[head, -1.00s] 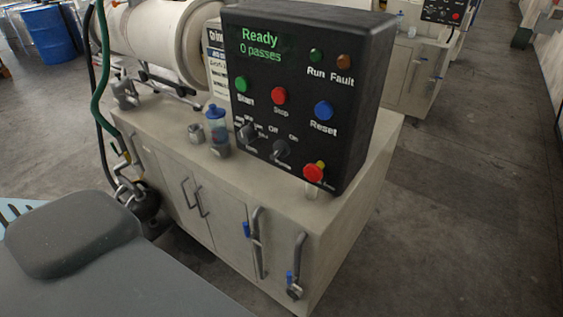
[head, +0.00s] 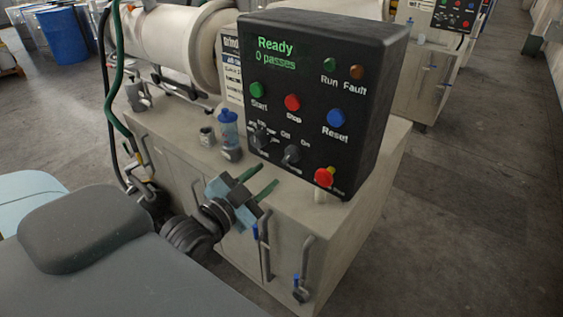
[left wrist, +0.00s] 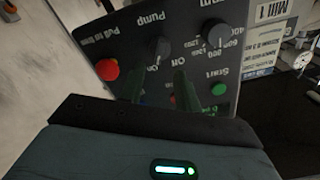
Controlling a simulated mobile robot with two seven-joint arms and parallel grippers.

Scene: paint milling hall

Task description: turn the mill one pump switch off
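The mill one pump switch is a dark rotary knob (head: 291,154) low on the black control panel (head: 375,110), between Off and On marks. I cannot tell surely which mark it points to. In the left wrist view the same knob (left wrist: 160,48) appears upside down beside the word Pump, beyond the fingertips. My left gripper (head: 265,176) has two green fingers, apart and empty, in front of and below the panel, not visibly touching the knob. The fingers also show in the left wrist view (left wrist: 162,84). My right gripper is not in view.
A red emergency button (head: 324,177) is right of the pump knob, and another knob (head: 260,138) is left of it. A blue-capped bottle (head: 229,136) and a small metal cup (head: 207,136) stand on the cabinet top left of the panel. Door handles (head: 305,262) project below.

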